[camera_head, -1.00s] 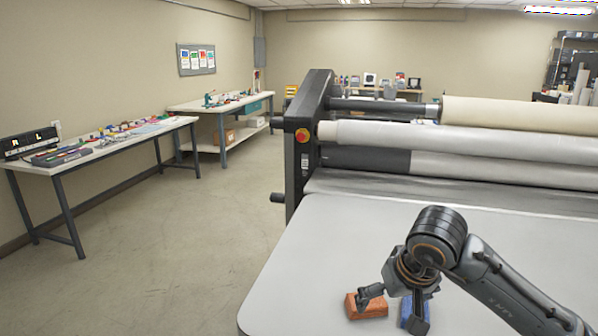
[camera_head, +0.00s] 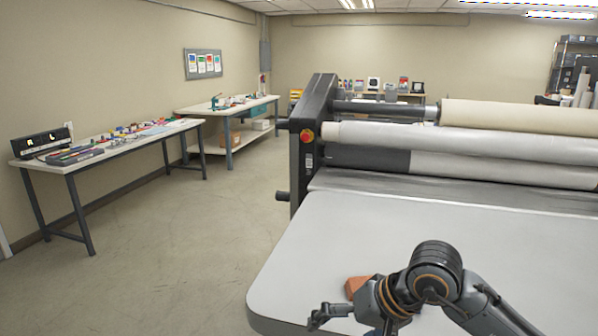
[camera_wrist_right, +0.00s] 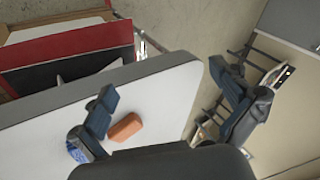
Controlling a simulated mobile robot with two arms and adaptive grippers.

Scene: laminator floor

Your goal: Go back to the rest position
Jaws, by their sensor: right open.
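My right gripper (camera_head: 328,314) is open and empty, near the front left edge of the white laminator table (camera_head: 300,250). In the right wrist view its two fingers (camera_wrist_right: 170,100) stand wide apart with nothing between them. An orange block (camera_head: 357,285) lies on the table just beyond and right of the gripper, partly hidden by my arm. It also shows whole in the right wrist view (camera_wrist_right: 125,128). A blue block (camera_wrist_right: 78,150) sits beside it there, partly covered by a finger. In the head view the blue block is almost wholly hidden behind my arm. My left gripper is not in view.
The laminator's rollers (camera_head: 470,140) and dark side frame (camera_head: 308,150) with a red button rise behind the table. Two workbenches (camera_head: 110,150) (camera_head: 232,108) stand along the left wall. The floor between them and the laminator is clear.

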